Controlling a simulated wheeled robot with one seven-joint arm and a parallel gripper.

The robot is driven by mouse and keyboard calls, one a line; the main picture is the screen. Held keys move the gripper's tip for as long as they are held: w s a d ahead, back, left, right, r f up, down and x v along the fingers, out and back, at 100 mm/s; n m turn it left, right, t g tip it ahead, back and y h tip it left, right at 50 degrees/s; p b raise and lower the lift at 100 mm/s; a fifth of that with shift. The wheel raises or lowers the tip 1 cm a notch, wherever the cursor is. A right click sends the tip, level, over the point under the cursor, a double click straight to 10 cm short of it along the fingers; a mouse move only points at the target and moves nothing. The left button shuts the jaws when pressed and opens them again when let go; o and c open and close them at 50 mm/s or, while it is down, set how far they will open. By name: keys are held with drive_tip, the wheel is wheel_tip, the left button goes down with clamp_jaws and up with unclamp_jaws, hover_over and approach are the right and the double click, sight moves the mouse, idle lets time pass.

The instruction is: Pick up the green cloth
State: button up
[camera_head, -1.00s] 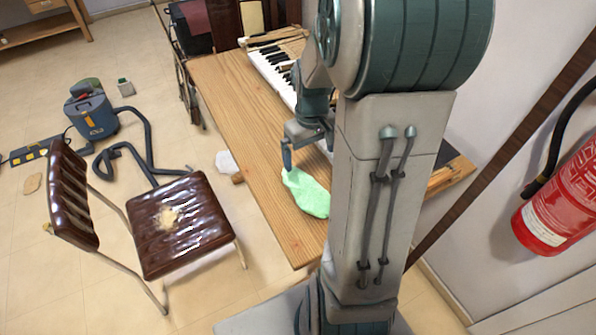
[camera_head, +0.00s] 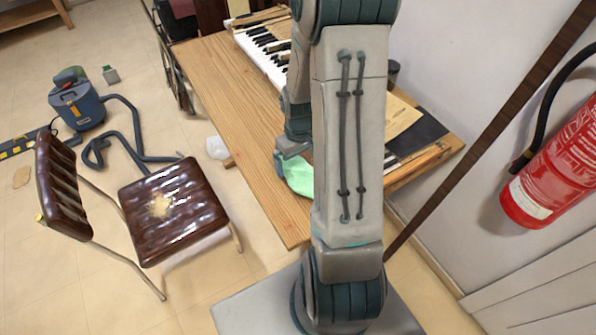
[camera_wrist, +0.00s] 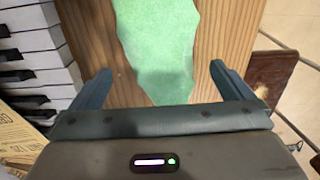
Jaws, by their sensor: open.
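The green cloth (camera_head: 298,174) lies on the wooden table (camera_head: 225,95) near its front edge, partly hidden behind my arm in the head view. In the wrist view the cloth (camera_wrist: 158,45) lies flat between and beyond my fingers, its lower end narrowing near the palm. My gripper (camera_wrist: 160,85) is open and empty, one finger on each side of the cloth. In the head view my gripper (camera_head: 281,165) is at the cloth's left part, mostly hidden by the arm. Whether the fingers touch the table I cannot tell.
Piano keys (camera_head: 262,55) run along the table, and they show at left in the wrist view (camera_wrist: 30,55). A brown chair (camera_head: 172,205) stands left of the table. A red fire extinguisher (camera_head: 555,165) hangs at right. Bare tabletop lies left of the cloth.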

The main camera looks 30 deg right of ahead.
sight(298, 165)
drive_tip(key=shift+w+f, duration=0.1)
drive_tip(key=shift+f, duration=1.4)
drive_tip(key=c, duration=0.9)
drive_tip(key=shift+r, duration=0.2)
drive_tip(key=shift+r, duration=0.6)
wheel_tip(298, 165, up, 3)
drive_tip(key=shift+w+f, duration=0.1)
drive_tip(key=shift+f, duration=0.05)
drive_tip(key=s+a+r, duration=0.1)
drive_tip(key=s+r, duration=0.2)
drive_tip(key=s, duration=0.3)
drive_tip(key=s+a+r+b, duration=0.1)
drive_tip(key=s+r, duration=0.2)
drive_tip(key=s, duration=0.2)
drive_tip(key=shift+s+r, duration=0.35)
drive_tip(key=shift+r, duration=0.05)
drive_tip(key=shift+a, duration=0.1)
